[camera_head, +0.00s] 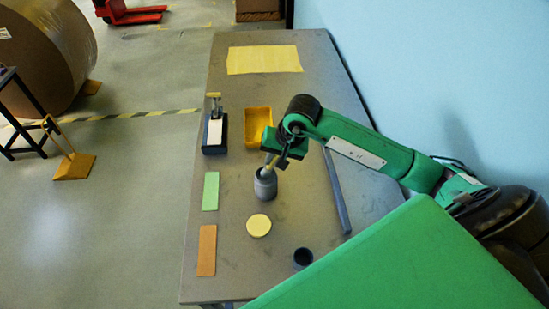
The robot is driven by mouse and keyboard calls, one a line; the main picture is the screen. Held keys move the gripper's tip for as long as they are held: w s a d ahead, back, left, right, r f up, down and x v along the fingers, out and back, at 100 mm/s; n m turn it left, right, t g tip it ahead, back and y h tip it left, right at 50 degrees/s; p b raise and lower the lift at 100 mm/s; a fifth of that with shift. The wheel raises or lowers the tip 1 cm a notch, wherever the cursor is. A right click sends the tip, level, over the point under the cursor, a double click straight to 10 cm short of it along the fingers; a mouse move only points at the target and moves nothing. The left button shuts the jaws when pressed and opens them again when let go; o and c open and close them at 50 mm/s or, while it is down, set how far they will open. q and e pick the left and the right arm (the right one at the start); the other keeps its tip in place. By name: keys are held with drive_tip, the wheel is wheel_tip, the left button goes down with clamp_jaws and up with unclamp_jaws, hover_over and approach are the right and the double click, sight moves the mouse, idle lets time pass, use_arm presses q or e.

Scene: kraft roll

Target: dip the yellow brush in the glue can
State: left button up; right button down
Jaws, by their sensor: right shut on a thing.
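The grey glue can (265,187) stands upright on the table. My right gripper (273,156) is directly above it, pointing down, and is shut on the yellow brush (268,163). Only a short yellowish piece of the brush shows below the fingers. Its lower end is at the mouth of the can and seems to be inside; the bristles are hidden, so I cannot tell how deep they are. My left gripper is not in view.
A pale yellow disc (258,225) and a dark cup (302,258) are nearer. Green (210,191) and orange (207,250) strips lie left. A yellow tray (257,113) and a black-based device (215,134) stand behind. A long grey bar (337,190) lies right. Yellow paper (264,59) lies far back.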

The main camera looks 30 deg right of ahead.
drive_tip(key=shift+r+p, duration=0.35)
drive_tip(key=shift+r, duration=0.5)
drive_tip(key=shift+r+p, duration=0.75)
drive_tip(key=shift+r, duration=1.9)
